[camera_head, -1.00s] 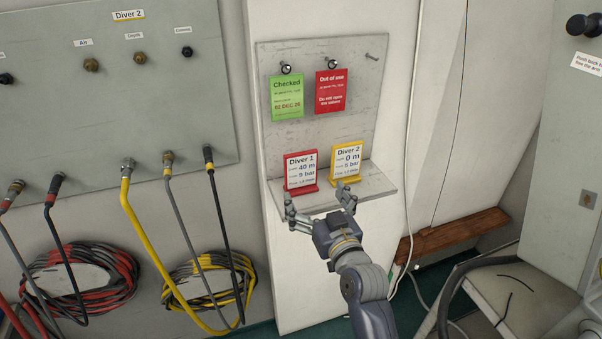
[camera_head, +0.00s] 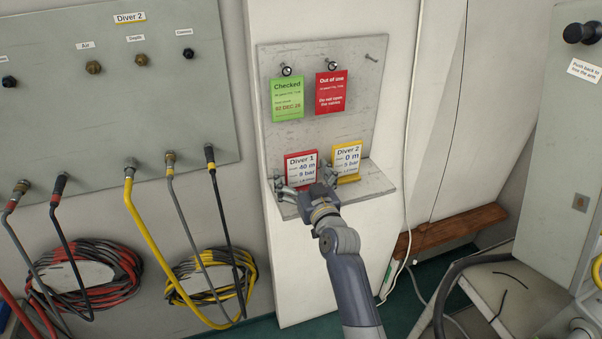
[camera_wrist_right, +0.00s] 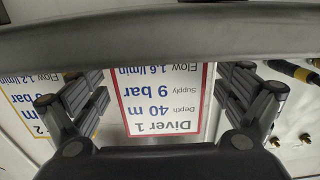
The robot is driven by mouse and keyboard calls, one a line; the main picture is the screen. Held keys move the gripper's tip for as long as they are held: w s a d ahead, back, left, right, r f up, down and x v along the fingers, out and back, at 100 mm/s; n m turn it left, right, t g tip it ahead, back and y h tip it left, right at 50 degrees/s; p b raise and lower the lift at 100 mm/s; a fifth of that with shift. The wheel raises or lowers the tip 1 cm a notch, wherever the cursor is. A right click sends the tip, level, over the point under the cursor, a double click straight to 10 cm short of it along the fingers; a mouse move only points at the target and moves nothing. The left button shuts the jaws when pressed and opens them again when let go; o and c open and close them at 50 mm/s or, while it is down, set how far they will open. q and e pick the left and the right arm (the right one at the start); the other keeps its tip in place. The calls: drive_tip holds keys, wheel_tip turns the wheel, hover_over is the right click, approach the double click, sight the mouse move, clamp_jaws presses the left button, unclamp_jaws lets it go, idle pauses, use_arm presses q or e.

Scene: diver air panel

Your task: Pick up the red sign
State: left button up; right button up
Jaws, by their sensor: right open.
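The red-framed Diver 1 sign (camera_head: 301,167) stands on the small grey shelf, leaning back a little. In the right wrist view the same sign (camera_wrist_right: 165,100) appears upside down between my open fingers, with a gap on each side. My right gripper (camera_head: 304,181) is open in front of the sign's lower part and hides some of its base. Its fingers also show in the wrist view (camera_wrist_right: 163,92). A red "Out of use" tag (camera_head: 331,92) hangs on a hook above. My left gripper is not in view.
The yellow Diver 2 sign (camera_head: 347,158) stands close to the right, near my right finger. A green "Checked" tag (camera_head: 287,98) hangs above. The shelf (camera_head: 377,182) is bare at its right end. Hoses hang from the panel (camera_head: 100,120) at left.

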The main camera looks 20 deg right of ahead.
drive_tip(key=c, duration=1.2)
drive_tip(key=shift+r, duration=0.1)
